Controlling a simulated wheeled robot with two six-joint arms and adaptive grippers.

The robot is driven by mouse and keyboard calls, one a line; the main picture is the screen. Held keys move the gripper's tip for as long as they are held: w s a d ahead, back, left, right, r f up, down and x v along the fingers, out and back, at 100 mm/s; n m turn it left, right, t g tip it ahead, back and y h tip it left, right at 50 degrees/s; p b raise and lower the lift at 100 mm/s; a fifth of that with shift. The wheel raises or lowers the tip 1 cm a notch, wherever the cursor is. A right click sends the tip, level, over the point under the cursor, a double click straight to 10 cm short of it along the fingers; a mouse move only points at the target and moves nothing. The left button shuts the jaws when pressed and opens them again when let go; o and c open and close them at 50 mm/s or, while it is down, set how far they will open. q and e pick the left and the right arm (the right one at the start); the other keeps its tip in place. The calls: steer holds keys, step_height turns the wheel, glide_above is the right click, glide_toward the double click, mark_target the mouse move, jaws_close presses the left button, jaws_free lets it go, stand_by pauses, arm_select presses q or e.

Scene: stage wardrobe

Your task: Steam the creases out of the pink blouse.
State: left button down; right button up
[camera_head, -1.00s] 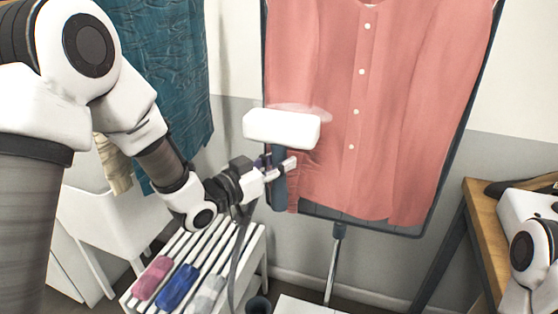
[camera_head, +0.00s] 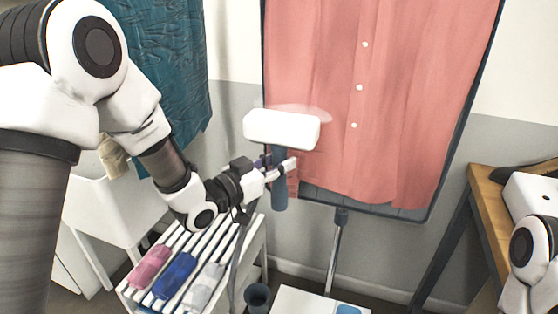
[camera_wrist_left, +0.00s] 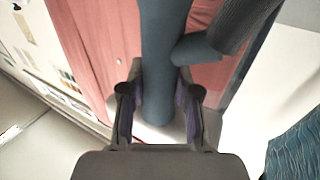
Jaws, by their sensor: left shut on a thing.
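The pink blouse (camera_head: 415,110) hangs buttoned on a dark upright board; its top is out of the picture. The fabric in view looks mostly smooth, with faint vertical folds. My left gripper (camera_head: 285,169) is shut on the handle of the steamer (camera_head: 281,130). The steamer's white head is in front of the blouse's lower left part, with a pale wisp of steam above it. Whether it touches the cloth I cannot tell. In the left wrist view the dark handle (camera_wrist_left: 160,75) lies between my fingers. My right gripper is out of view.
A slatted rack (camera_head: 190,270) with pink, blue and grey rolls stands below my left arm. A crumpled teal cloth (camera_head: 165,70) hangs at the left. A wooden table (camera_head: 490,205) stands at the right. A dark cup (camera_head: 257,296) is at the bottom.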

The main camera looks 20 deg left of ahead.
arm_select(q)
step_height(320, 180, down, 18)
steer(key=b, duration=1.4)
stand_by(1.2)
steer(key=s, duration=0.6)
steer(key=shift+b, duration=0.35)
steer(key=shift+a+f, duration=0.1)
